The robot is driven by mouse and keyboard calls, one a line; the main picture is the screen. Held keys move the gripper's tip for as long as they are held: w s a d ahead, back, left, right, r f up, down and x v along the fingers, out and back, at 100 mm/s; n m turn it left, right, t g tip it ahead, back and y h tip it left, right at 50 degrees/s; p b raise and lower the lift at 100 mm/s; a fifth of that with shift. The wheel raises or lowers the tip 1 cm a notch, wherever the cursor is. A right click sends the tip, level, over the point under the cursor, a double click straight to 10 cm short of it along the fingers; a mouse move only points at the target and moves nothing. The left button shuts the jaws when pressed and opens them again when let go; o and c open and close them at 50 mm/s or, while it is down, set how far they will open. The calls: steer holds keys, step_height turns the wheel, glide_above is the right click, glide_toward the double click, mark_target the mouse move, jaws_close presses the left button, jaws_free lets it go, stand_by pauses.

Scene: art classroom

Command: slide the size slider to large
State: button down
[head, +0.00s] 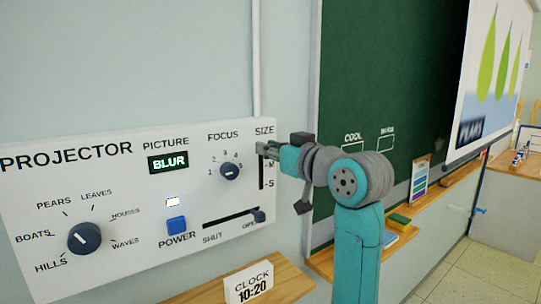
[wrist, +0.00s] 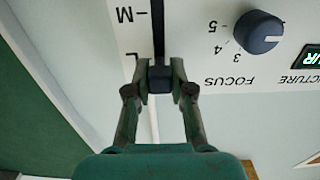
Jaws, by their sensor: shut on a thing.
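The projector panel (head: 120,255) is on the wall at the left in the head view. Its size slider slot (head: 261,178) runs vertically under the word SIZE, with M and S visible and L hidden by my gripper. In the wrist view, which is upside down, the dark slider knob (wrist: 159,80) sits at the L end of the slot (wrist: 158,30). A partly covered L mark is beside it. My gripper (wrist: 160,72) is shut on the knob, one finger on each side. It also shows at the slot's top in the head view (head: 262,148).
The panel also has a focus knob (head: 229,171), a picture dial (head: 84,238), a blue power button (head: 177,225) and a shut-open slider (head: 257,216). The picture display (head: 168,162) reads BLUR. A clock card (head: 248,283) stands on a ledge below. A chalkboard (head: 385,75) is behind my arm.

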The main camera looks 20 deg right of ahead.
steer(key=shift+r, duration=0.3)
steer(key=c, duration=1)
jaws_free()
steer(key=shift+f, duration=0.1)
steer(key=v, duration=1.2)
steer(key=shift+f, duration=0.1)
